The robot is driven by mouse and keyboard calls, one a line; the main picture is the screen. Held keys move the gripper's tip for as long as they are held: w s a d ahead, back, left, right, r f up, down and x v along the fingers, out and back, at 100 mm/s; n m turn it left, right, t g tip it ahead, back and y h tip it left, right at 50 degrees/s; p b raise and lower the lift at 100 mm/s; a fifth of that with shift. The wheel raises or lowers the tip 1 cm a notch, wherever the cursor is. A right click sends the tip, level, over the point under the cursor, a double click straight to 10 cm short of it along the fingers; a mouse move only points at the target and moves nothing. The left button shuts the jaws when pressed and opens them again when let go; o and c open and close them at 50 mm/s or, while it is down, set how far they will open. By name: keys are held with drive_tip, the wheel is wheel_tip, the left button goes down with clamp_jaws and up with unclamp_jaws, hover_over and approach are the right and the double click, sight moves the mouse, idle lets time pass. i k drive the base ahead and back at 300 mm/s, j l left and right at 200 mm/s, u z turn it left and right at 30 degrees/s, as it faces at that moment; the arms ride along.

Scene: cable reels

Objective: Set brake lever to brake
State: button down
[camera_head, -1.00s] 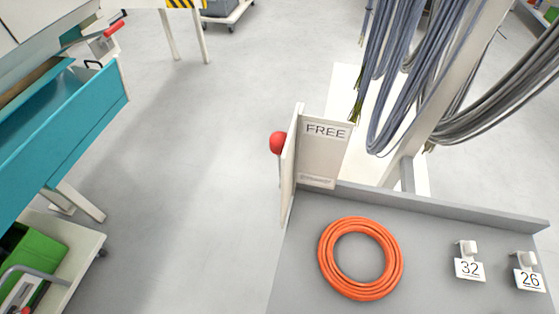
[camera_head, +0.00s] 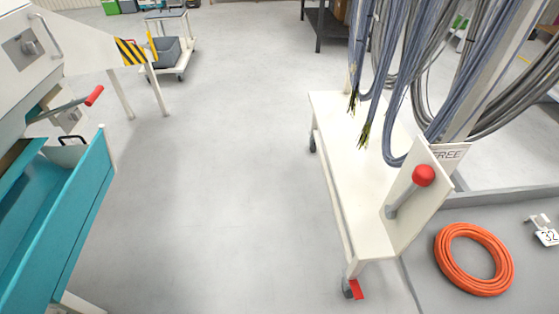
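The brake lever is a grey rod with a red ball knob (camera_head: 424,176), mounted on the outer face of a cream upright plate (camera_head: 405,215). The rod leans up to the right from its pivot. A label (camera_head: 449,152) behind the plate reads FREE, partly hidden by the plate. Another lever with a red grip (camera_head: 95,96) sits on the machine at the left. My gripper is not in view, so its state does not show.
A white wheeled cart (camera_head: 345,190) with hanging grey cables stands left of the plate. An orange cable coil (camera_head: 440,262) lies on a grey surface at right. A teal tray (camera_head: 75,215) is at left. The grey floor (camera_head: 220,180) between is clear.

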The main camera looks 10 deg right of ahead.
sight(423, 176)
drive_tip(key=i+j, duration=0.1)
drive_tip(key=j, duration=0.35)
drive_tip(key=j+u, duration=0.15)
drive_tip(key=j, duration=0.25)
drive_tip(key=i+j, duration=0.15)
drive_tip(key=j, duration=0.3)
drive_tip(key=u, duration=0.05)
